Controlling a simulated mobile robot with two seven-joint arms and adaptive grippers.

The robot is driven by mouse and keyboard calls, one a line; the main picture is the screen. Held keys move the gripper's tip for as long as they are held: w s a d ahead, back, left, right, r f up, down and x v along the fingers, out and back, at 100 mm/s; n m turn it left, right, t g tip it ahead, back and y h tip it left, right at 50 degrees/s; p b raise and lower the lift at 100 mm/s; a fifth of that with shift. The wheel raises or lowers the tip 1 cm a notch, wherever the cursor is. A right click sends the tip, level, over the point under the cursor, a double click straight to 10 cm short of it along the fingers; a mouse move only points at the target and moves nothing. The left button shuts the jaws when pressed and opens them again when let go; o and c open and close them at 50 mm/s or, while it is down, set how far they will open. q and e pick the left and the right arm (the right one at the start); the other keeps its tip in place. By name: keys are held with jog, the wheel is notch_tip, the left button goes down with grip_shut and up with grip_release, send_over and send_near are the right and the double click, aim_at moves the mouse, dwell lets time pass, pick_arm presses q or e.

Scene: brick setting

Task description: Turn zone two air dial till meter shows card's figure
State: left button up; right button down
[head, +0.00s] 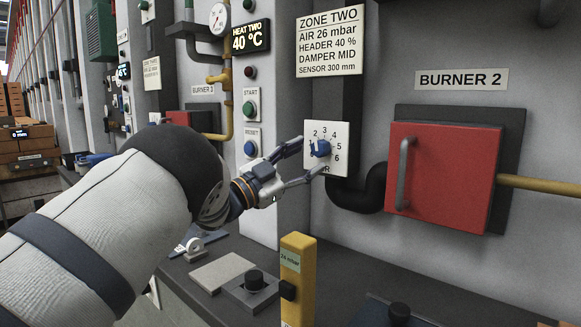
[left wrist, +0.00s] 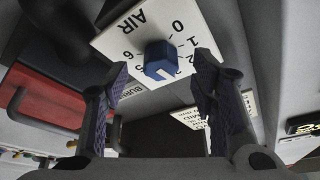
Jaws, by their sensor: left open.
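The air dial is a blue knob (head: 320,148) on a white plate (head: 341,165) numbered round its edge and marked AIR. It also shows in the left wrist view (left wrist: 158,58); its exact setting is hard to read. My left gripper (head: 312,156) is open, its fingers reaching either side of the knob, with gaps visible in the left wrist view (left wrist: 162,80). The card (head: 330,44) above reads ZONE TWO, AIR 26 mbar. A yellow meter (head: 297,289) on the bench has a small display that appears to read 24 mbar. My right gripper is out of view.
A red burner door (head: 440,176) with a grey handle stands right of the dial, with a black pipe (head: 368,190) between them. Green START (head: 249,108) and blue RESET (head: 250,148) buttons are at left. A bench (head: 365,270) with a grey box (head: 250,289) lies below.

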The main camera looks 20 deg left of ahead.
pick_arm(q)
jog(key=v, duration=0.9)
jog(key=shift+s+a, duration=0.2)
jog(key=shift+s, duration=0.05)
jog(key=shift+f, duration=0.1)
